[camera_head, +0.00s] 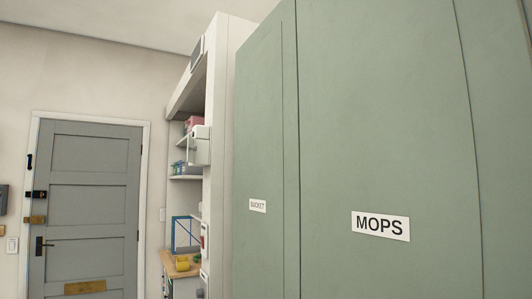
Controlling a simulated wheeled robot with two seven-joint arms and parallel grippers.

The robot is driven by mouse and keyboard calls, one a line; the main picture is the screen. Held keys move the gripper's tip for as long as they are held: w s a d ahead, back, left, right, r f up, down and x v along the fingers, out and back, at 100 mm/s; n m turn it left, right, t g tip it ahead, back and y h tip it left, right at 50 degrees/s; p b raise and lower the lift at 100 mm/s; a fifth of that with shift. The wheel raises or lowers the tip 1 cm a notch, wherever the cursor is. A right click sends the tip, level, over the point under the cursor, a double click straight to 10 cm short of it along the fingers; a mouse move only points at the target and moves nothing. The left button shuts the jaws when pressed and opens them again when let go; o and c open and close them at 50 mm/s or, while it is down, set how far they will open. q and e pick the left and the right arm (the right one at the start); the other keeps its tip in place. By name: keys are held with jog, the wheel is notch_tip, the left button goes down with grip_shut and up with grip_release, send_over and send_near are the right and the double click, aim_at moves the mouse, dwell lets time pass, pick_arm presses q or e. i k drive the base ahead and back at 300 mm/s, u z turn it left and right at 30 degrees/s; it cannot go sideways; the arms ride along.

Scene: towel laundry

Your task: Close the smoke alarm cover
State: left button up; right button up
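No smoke alarm can be made out for certain. A small white box-like fitting (201,146) with a part that sticks out is on the edge of the tall white shelf unit, left of the green cabinets. A narrow white and red item (204,241) is lower on the same edge. Both are too small to tell whether either is the alarm or has an open cover. Neither of my grippers is in view.
Tall green cabinet doors (375,120) labelled MOPS and BUCKET fill the right side close by. A grey door (88,205) stands shut at the left. A wooden counter (176,265) with a yellow item (183,263) lies below the shelves.

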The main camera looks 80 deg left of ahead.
aim_at(194, 150)
jog(key=u, duration=3.1)
jog(key=i, duration=0.4)
jog(key=u, duration=0.05)
